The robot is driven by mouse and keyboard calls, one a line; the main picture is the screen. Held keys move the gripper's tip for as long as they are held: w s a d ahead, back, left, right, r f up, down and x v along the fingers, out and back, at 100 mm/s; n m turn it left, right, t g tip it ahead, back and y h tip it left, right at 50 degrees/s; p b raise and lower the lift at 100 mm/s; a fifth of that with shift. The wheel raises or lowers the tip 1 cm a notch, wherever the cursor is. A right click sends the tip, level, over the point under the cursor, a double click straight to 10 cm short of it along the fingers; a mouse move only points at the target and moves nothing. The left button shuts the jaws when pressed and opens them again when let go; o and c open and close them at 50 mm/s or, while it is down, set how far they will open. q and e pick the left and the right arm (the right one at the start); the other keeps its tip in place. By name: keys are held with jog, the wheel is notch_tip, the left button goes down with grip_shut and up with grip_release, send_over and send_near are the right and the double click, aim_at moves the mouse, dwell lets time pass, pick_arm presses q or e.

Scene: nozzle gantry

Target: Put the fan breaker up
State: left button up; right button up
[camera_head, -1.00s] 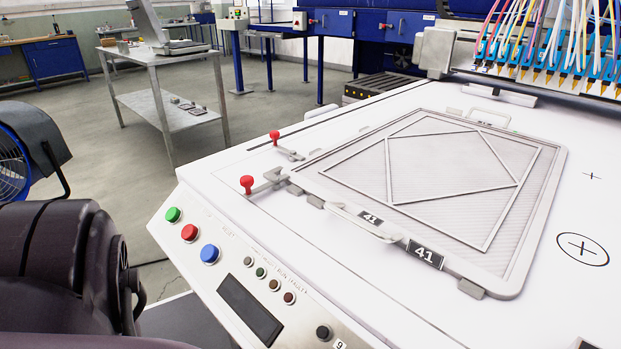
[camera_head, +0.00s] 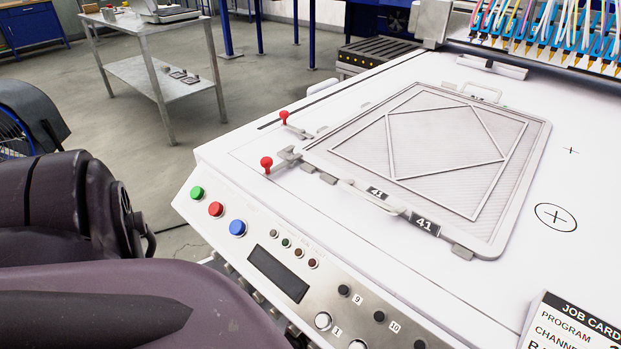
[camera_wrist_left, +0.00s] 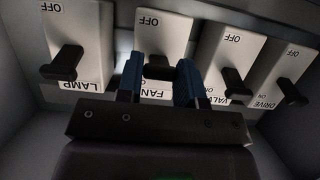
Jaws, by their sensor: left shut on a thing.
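The fan breaker (camera_wrist_left: 161,31) is a pale block with a dark lever, labelled FAN and OFF, in the left wrist view. My left gripper (camera_wrist_left: 159,74) has its two blue fingers on either side of the fan lever and is shut on it. The fingers cover part of the FAN label, and the lever's exact setting is hard to read. The breaker is not visible in the head view. My right gripper is in neither view.
The lamp breaker (camera_wrist_left: 88,25) is left of the fan breaker. The valve breaker (camera_wrist_left: 227,48) and drive breaker (camera_wrist_left: 290,65) are to its right, close together. Grey walls enclose the row. The head view shows a white machine bed with a framed plate (camera_head: 440,150).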

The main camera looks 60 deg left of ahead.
pick_arm(q)
jog(key=shift+w+r+g+p, duration=0.4)
jog(key=shift+r+g+p, duration=0.2)
jog(key=shift+r, duration=0.1)
jog(key=shift+s+f+g, duration=0.25)
jog(key=shift+g, duration=0.05)
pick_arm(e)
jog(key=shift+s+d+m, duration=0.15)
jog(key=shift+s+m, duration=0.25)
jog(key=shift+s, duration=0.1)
pick_arm(q)
jog(key=o, duration=0.9)
jog(key=shift+h, duration=0.3)
jog(key=shift+o, duration=0.2)
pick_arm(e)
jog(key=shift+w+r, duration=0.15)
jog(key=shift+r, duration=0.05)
pick_arm(q)
jog(key=shift+s, duration=0.1)
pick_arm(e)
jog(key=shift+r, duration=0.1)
